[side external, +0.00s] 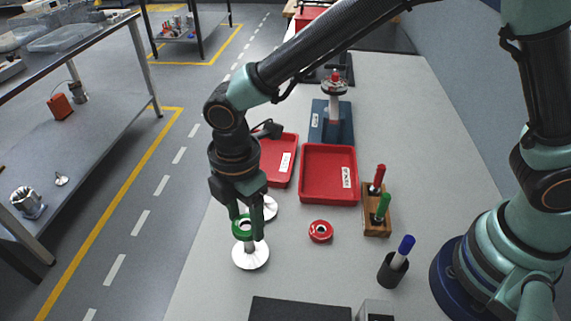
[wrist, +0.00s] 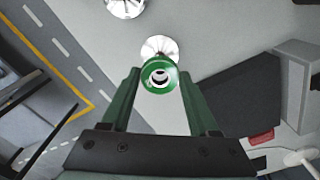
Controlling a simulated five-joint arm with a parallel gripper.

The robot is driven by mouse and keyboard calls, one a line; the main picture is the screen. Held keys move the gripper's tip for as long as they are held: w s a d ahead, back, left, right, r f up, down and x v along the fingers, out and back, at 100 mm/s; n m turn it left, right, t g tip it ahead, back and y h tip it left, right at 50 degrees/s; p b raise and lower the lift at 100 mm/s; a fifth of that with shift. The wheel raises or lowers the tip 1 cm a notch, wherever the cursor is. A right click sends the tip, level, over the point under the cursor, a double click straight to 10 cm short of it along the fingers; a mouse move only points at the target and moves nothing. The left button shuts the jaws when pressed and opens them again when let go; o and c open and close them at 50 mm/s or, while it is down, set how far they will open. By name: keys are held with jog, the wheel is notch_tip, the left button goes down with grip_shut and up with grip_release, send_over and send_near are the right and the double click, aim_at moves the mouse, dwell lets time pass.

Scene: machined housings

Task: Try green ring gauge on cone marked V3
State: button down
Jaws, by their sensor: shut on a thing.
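The green ring gauge (side external: 243,231) is held between the fingers of my gripper (side external: 248,226). In the wrist view the green ring (wrist: 160,88) sits between the fingertips of my gripper (wrist: 159,74), with a pale, dark-centred shape in its hole. Directly below the ring stands a cone with a round white base (side external: 250,258), its grey upper part showing under the ring. Its base (wrist: 159,46) also shows behind the ring in the wrist view. I cannot tell whether the ring touches the cone. A second white base (side external: 269,207) stands behind, partly hidden by my gripper. No V3 mark is legible.
A red ring (side external: 320,231) lies on the grey bench (side external: 300,270) to the right. Two red trays (side external: 327,201) stand behind. A wooden block (side external: 377,223) with red and green handled tools and a black cup (side external: 391,272) are further right. A dark box (side external: 299,309) lies in front.

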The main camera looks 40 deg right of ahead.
jog(key=shift+f, duration=0.9)
dwell(0.5)
dwell(0.8)
jog(key=shift+c, duration=0.3)
grip_release()
jog(key=shift+r, duration=0.15)
notch_tip(320, 180, up, 11)
jog(key=w+d+r+m+t+y, duration=0.1)
jog(key=d+r+m, duration=0.25)
jog(key=d, duration=0.35)
jog(key=w+d+r+m+t, duration=0.1)
jog(key=d+r+m, duration=0.2)
jog(key=d+m, duration=0.25)
jog(key=s+d+m+t+h, duration=0.1)
jog(key=s+d+m+t, duration=0.2)
jog(key=d+m, duration=0.8)
jog(key=s+d, duration=0.2)
jog(key=d, duration=0.3)
jog(key=shift+s+t, duration=0.15)
jog(key=shift+t, duration=0.15)
